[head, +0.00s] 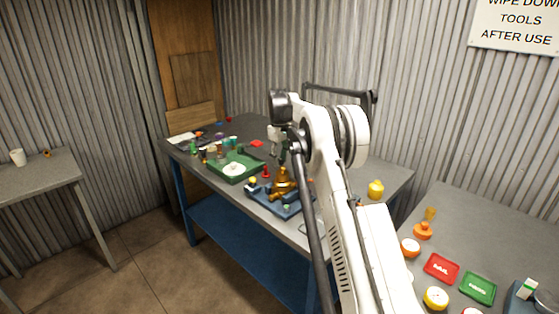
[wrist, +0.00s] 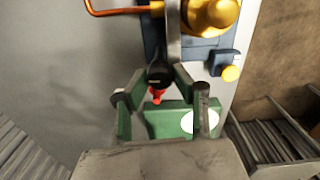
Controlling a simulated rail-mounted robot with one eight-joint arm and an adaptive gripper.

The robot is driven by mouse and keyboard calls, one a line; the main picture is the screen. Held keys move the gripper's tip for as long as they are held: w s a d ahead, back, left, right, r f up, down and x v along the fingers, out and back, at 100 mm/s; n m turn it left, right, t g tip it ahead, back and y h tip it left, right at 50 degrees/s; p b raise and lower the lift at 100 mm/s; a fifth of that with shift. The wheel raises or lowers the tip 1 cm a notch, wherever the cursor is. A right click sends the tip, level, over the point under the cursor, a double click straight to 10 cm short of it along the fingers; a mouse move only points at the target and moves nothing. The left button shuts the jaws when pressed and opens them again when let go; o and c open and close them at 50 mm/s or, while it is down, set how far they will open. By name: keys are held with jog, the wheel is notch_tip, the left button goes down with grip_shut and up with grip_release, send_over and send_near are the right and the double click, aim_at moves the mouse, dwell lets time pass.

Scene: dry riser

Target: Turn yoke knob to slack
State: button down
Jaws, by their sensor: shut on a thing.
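The brass valve body (head: 284,184) stands on a blue base (head: 291,211) on the workbench. It also shows at the top of the wrist view (wrist: 212,12), with a grey yoke bar (wrist: 173,45) beside it. A dark knob (wrist: 159,74) sits at the lower end of that bar. My gripper (wrist: 160,76) is shut on this dark knob, a finger on each side. A small red piece (wrist: 157,96) shows just below the knob in the wrist view. In the head view my gripper (head: 280,157) is just above the brass body, and the grip is too small to make out.
A green tray (head: 217,172) with a white disc (head: 233,169) lies left of the base. Small bottles (head: 229,142) stand behind it. A yellow knob (wrist: 231,73) projects from the base's side. A yellow weight (head: 376,189) stands at right. The left side table is mostly clear.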

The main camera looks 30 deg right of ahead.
aim_at(280, 160)
jog(key=shift+n, duration=0.5)
jog(key=c, duration=1.4)
grip_release()
notch_tip(280, 160, up, 12)
jog(key=shift+r, duration=0.1)
